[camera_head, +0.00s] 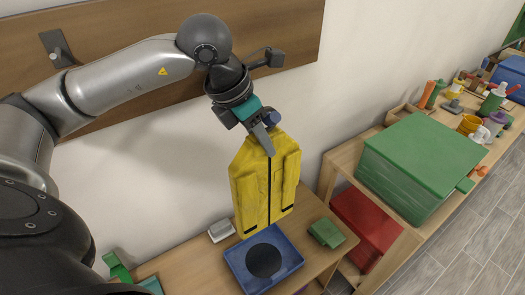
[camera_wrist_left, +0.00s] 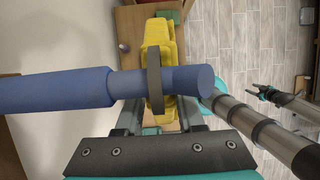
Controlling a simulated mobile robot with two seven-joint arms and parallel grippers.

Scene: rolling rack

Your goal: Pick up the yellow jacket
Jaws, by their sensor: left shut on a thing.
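The yellow jacket (camera_head: 265,185) hangs upright in the head view, below my left gripper (camera_head: 266,138). Its fingers are shut at the jacket's top. In the left wrist view, the jacket (camera_wrist_left: 160,50) shows between the fingers, beyond a thick blue peg (camera_wrist_left: 120,86). A dark loop (camera_wrist_left: 154,80) passes over the peg; whether the peg carries its weight I cannot tell. The peg's round end (camera_head: 273,118) shows beside the gripper in the head view. My right gripper (camera_wrist_left: 255,90) is small at the right of the wrist view, fingers apart and empty.
Below the jacket, a blue tray (camera_head: 236,262) with a dark round thing stands on a wooden table. A green item (camera_head: 327,233) lies to its right. A shelf at right holds a green box (camera_head: 420,150), a red bin (camera_head: 365,225) and several bottles. A wooden board (camera_head: 297,35) is on the wall.

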